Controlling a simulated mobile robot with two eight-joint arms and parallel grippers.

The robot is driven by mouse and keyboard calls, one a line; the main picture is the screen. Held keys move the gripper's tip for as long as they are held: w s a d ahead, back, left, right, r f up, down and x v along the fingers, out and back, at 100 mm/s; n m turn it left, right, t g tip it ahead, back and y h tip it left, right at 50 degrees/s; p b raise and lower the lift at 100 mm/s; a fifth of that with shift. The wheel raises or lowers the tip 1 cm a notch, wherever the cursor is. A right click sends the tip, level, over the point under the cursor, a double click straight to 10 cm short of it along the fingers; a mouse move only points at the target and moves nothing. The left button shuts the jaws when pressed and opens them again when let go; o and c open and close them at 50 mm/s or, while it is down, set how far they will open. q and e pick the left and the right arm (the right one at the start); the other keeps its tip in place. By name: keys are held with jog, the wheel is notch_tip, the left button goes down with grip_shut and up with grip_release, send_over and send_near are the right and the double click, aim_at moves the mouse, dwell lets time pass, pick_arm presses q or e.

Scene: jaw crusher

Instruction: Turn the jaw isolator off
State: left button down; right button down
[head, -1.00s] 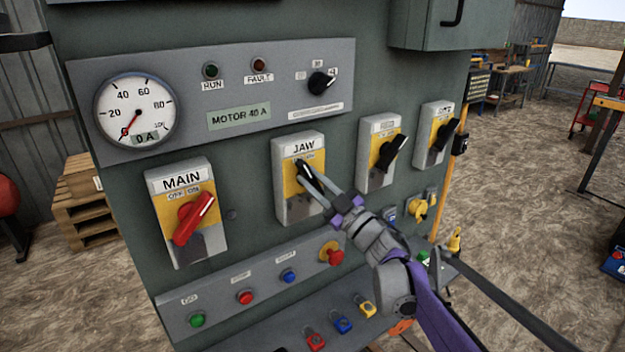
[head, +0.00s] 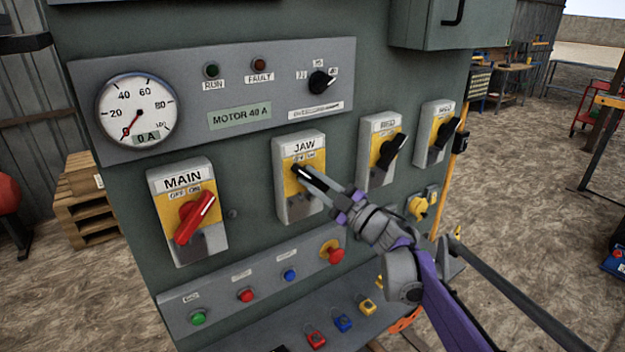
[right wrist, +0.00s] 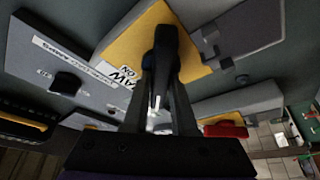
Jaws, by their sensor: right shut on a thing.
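The JAW isolator is a grey box with a yellow plate (head: 288,187) in the middle of the cabinet front, in the head view. Its black handle (head: 299,171) points up and left, towards the left side of the plate. My right gripper (head: 310,179) is shut on this handle, reaching in from the lower right and hiding part of it. In the right wrist view, the black handle (right wrist: 164,50) stands between my two fingers, in front of the yellow plate (right wrist: 125,38). The small OFF/ON lettering is hard to read in the head view. My left gripper is not in view.
The MAIN isolator with a red handle (head: 194,218) is to the left. Two more isolators with black handles (head: 392,151) (head: 443,134) are to the right. Push buttons (head: 289,275) line the panel below. The ammeter (head: 137,110) reads near 0.

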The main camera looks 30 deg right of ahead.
jog(key=c, duration=0.7)
grip_release()
jog(key=shift+s, duration=0.1)
jog(key=b+v, duration=0.1)
jog(key=v, duration=0.9)
jog(key=shift+s+d+f+b, duration=0.1)
jog(key=shift+s+f+b, duration=0.05)
jog(key=shift+s+b, duration=0.2)
jog(key=shift+w, duration=0.1)
